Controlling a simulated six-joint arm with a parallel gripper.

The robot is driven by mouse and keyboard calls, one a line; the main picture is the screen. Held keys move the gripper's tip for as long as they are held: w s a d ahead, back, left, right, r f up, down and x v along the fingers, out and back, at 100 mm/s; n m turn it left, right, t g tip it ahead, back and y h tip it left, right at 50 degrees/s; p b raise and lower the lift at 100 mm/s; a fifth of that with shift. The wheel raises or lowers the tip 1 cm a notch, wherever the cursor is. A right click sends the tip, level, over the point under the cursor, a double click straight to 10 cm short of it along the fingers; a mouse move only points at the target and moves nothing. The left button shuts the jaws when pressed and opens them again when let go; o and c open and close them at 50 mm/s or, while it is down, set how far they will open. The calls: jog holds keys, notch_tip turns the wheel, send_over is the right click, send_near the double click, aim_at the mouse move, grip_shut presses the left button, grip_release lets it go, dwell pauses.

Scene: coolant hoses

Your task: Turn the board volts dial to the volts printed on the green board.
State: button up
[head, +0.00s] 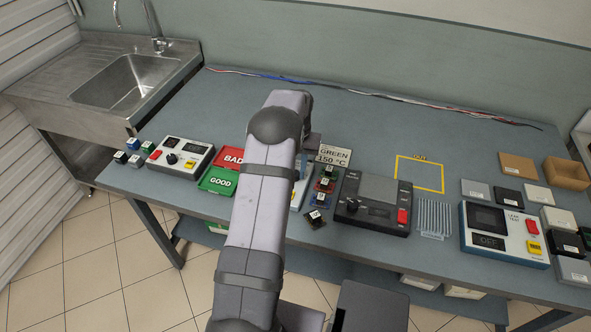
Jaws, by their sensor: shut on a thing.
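My arm reaches up the middle of the head view, and its far end bends down behind its own links. My gripper is hidden there, so its jaws and anything in them do not show. A white panel (181,157) at the left has a dark knob (171,159) and a small display. A dark unit (373,203) right of the arm also has a knob (353,208). I cannot tell which knob is the board volts dial.
A white device (298,196) is mostly hidden behind my arm. A sign (333,156) reads GREEN 150 °C. Red BAD (231,159) and green GOOD (218,181) trays lie left of the arm. A leak tester (503,234) stands right. The back of the bench is mostly clear.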

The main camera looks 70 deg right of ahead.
jog(key=shift+n, duration=0.6)
jog(key=o, duration=1)
jog(key=shift+o, duration=0.2)
jog(key=shift+r, duration=0.1)
jog(key=shift+s+r+b, duration=0.15)
jog(key=shift+r+b, duration=0.9)
jog(key=shift+r, duration=2.6)
